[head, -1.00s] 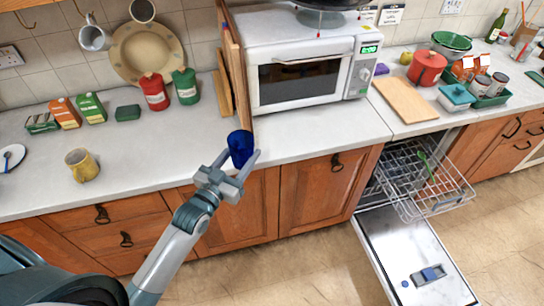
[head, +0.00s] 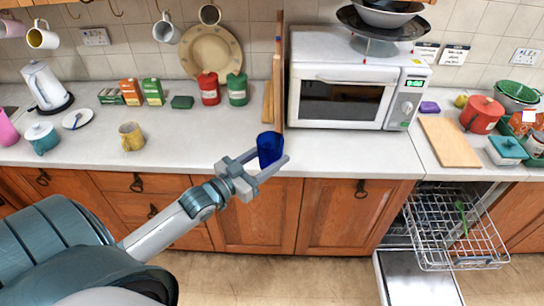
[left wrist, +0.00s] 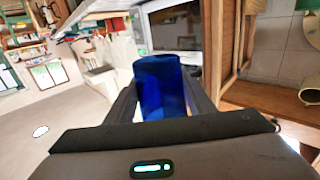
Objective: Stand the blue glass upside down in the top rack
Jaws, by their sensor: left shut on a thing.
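The blue glass (head: 269,147) is between the fingers of my left gripper (head: 266,166), which is shut on it. The gripper holds it near the front edge of the counter, left of the microwave. In the left wrist view the blue glass (left wrist: 162,88) stands between the two dark fingers (left wrist: 163,100). The top rack (head: 455,232) of the dishwasher is pulled out at the lower right, with a green utensil (head: 462,218) in it. My right gripper is not in view.
The open dishwasher door (head: 418,280) lies low under the rack. A white microwave (head: 350,80) and a wooden board (head: 450,142) are on the counter. A yellow mug (head: 131,137) stands at the left. The counter between mug and microwave is mostly clear.

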